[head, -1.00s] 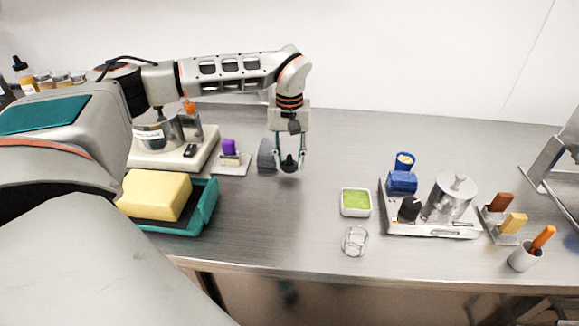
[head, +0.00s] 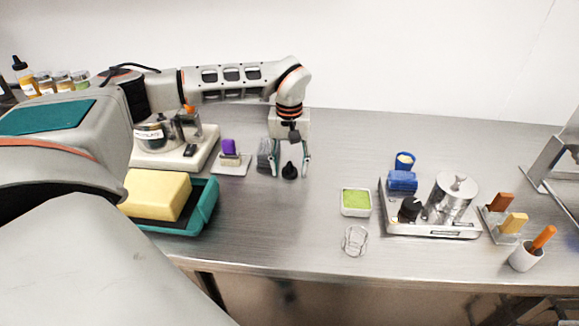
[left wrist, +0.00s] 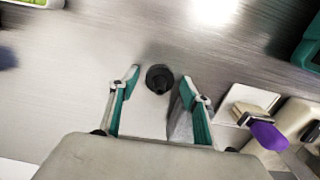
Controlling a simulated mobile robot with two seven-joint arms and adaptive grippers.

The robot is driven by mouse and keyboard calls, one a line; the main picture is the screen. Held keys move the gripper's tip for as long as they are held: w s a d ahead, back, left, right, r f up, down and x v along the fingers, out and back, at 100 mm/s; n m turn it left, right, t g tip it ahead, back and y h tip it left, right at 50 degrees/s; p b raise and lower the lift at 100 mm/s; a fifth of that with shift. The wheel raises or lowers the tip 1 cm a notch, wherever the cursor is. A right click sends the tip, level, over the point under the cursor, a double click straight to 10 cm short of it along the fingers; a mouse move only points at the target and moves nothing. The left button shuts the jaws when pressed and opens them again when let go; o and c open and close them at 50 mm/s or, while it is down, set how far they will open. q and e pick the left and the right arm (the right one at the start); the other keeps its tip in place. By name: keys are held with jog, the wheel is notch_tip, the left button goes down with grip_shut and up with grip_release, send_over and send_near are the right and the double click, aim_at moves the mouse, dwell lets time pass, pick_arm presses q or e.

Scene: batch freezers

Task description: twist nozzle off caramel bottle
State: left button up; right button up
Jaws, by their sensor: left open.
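A black cone-shaped nozzle (head: 289,171) stands upright on the steel counter, apart from any bottle. My left gripper (head: 290,171) is open above and around it, with a fingertip on each side. In the left wrist view the nozzle (left wrist: 159,79) sits between the two spread fingertips (left wrist: 158,82), with gaps on both sides. An amber bottle with a black pointed top (head: 27,82) stands at the far left; I cannot tell whether it is the caramel bottle. My right gripper is not in view.
A grey object (head: 264,153) stands just left of the nozzle, beside a purple-topped tool on a small plate (head: 230,157). A yellow block (head: 157,194) sits in a teal tray (head: 207,205). A green-filled dish (head: 356,201) and a scale (head: 432,228) are right. The middle counter is clear.

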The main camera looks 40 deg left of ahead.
aim_at(289, 162)
pick_arm(q)
notch_tip(289, 162, up, 12)
jog(key=p, duration=0.1)
dwell(0.4)
